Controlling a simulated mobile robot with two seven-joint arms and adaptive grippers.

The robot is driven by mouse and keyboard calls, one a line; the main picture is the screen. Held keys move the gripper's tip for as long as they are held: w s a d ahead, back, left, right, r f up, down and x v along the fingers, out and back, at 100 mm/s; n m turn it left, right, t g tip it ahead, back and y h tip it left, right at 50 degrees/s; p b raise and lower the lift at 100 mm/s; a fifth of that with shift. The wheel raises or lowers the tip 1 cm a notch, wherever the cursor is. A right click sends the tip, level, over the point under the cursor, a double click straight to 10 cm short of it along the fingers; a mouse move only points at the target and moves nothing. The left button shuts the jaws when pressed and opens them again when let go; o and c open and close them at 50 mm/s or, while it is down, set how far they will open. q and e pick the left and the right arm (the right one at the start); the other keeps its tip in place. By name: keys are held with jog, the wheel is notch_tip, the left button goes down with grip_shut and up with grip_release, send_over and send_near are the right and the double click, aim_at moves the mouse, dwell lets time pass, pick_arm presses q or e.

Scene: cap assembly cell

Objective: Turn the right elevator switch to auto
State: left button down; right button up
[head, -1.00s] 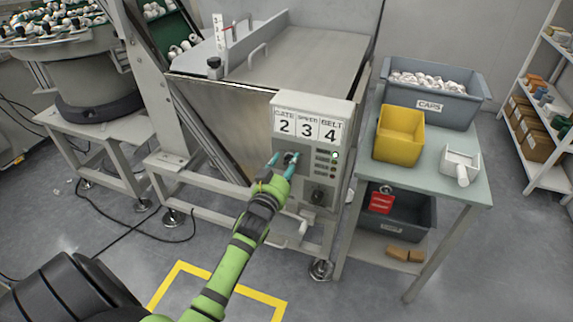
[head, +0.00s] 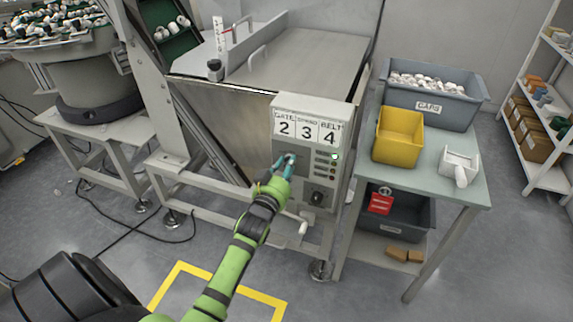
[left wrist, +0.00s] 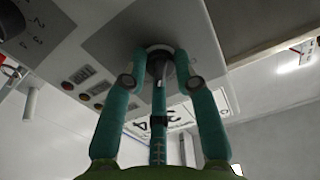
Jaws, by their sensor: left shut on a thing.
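A grey control box (head: 345,112) stands on the front of the machine, with big 2, 3 and 4 cards under Gate, Speed and Belt. My left gripper (head: 287,161) reaches its upper left face from below. In the left wrist view, my left gripper (left wrist: 160,70) is shut on a dark round switch (left wrist: 181,63) on the panel. The fingers hide most of this switch, so I cannot read its position or labels. A second dark knob (head: 318,197) sits lower right on the box. My right gripper is not in view.
A green lamp (head: 334,156) glows on the box, above several other small lamps or buttons. To the right, a table (head: 437,187) bears a grey caps bin (head: 430,113), a yellow bin (head: 398,138) and a white scoop (head: 459,165). Floor in front is open.

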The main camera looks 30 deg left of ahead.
pick_arm(q)
jog(key=shift+n+p, duration=1.55)
jog(key=shift+n, duration=2.05)
jog(key=shift+f, duration=0.1)
jog(key=c, duration=1)
grip_release()
jog(key=v, duration=1.2)
